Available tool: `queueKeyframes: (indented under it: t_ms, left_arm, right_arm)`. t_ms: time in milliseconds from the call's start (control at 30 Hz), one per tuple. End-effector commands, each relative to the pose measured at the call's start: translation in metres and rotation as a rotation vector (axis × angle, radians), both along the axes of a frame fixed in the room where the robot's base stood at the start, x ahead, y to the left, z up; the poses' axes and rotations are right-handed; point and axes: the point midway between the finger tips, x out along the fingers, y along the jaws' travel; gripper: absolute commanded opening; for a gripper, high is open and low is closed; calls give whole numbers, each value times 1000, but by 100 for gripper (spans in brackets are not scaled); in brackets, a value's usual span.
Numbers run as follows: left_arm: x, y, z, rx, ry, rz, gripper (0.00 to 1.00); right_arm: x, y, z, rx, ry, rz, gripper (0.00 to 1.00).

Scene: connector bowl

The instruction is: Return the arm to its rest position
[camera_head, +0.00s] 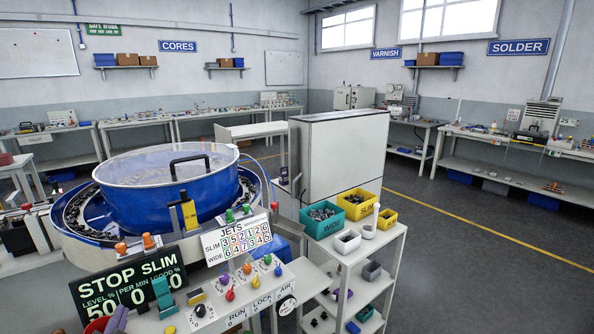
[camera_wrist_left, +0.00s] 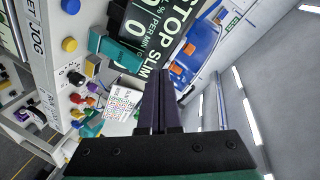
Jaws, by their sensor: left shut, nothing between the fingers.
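My left gripper (camera_head: 116,319) shows only as dark purple fingertips at the bottom left of the head view, in front of the control panel and below the "STOP SLIM" display (camera_head: 128,282). In the left wrist view the two dark fingers (camera_wrist_left: 158,100) are pressed together with nothing between them. The rest of the left arm is out of the head view. My right gripper is in neither view.
The blue bowl feeder (camera_head: 155,205) with a clear lid stands behind the panel. A teal lever (camera_head: 163,291) and several coloured knobs stick up close to the gripper. A white shelf cart (camera_head: 352,262) with bins stands at right. Floor (camera_head: 470,260) further right is clear.

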Motion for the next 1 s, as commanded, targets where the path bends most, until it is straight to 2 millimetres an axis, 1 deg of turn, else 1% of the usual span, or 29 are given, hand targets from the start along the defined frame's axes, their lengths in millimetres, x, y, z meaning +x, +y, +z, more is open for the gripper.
queueKeyframes:
  t_ms: [33, 100, 200, 300, 400, 533, 567, 600, 667, 700, 767, 800, 867, 900, 967, 1000]
  left_arm:
    - [-18, -5, -32, -149, 95, 65, 0]
    - [-42, -17, -69, -310, 230, 126, 0]
    - [-71, -42, -107, -472, 395, 167, 0]
    - [-99, -70, -133, -595, 543, 179, 0]
    - [-125, -98, -150, -695, 682, 174, 0]
    - [-160, -136, -163, -806, 858, 146, 0]
    - [-161, -138, -173, -809, 876, 146, 0]
    - [-157, -137, -189, -803, 881, 153, 0]
    - [-153, -137, -211, -800, 888, 157, 0]
    - [-152, -138, -226, -800, 894, 159, 0]
    - [-151, -138, -250, -798, 903, 163, 0]
    - [-151, -138, -266, -796, 910, 165, 0]
    - [-153, -138, -292, -794, 923, 169, 0]
    - [-156, -138, -310, -792, 930, 171, 0]
    - [-163, -137, -339, -790, 944, 175, 0]
    - [-169, -136, -361, -788, 954, 179, 0]
  right_arm:
    - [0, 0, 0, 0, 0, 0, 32]
    - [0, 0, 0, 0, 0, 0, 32]
    - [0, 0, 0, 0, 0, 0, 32]
    - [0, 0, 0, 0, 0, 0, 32]
    - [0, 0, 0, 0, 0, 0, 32]
    - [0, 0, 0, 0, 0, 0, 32]
    - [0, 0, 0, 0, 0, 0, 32]
    - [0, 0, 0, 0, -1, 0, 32]
    - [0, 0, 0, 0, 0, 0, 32]
    - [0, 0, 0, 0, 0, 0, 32]
    - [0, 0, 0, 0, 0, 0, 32]
    - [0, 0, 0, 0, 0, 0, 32]
    - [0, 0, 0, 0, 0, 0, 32]
    - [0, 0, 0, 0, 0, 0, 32]
    - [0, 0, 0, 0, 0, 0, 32]
    - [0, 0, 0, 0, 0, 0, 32]
